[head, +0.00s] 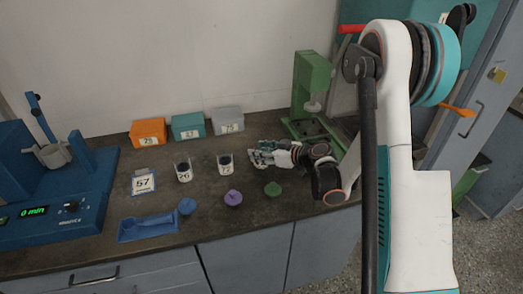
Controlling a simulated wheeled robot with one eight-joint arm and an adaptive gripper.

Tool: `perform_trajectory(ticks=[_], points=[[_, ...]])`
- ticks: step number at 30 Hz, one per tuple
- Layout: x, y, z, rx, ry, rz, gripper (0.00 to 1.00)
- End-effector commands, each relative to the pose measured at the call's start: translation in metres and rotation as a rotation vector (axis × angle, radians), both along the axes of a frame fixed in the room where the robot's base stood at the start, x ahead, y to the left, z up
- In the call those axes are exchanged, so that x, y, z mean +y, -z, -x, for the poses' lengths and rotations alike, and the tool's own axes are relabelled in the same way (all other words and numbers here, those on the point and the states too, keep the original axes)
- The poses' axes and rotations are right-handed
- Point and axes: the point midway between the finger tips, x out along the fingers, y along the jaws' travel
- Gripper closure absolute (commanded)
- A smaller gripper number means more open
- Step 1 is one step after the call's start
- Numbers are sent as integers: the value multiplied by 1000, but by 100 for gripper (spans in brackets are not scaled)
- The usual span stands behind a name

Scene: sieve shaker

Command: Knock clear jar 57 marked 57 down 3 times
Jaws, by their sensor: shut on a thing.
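My gripper (259,153) is low over the counter, right of the other jars, its fingers pointing left. It is shut on a small clear thing that looks like a jar. The fingers cover most of it, and I cannot read a number on it or tell whether it touches the counter. A card marked 57 (143,184) stands at the left of the counter. A clear jar marked 26 (184,171) and a clear jar marked 22 (225,164) stand upright with dark contents.
Blue (187,206), purple (233,198) and green (273,188) lids lie in front, near a blue tray (148,228). Orange (148,132), teal (187,126) and grey (228,120) boxes stand behind. A blue machine (60,190) is left, a green press (308,90) back right.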

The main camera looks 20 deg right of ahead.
Motion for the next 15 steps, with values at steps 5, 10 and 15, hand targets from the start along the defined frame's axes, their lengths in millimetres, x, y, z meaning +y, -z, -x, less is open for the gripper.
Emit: perform_trajectory(ticks=[5,10,15], points=[[0,6,2,7,-6,11,100],[0,6,2,7,-7,9,45],[0,4,2,5,-4,7,38]])
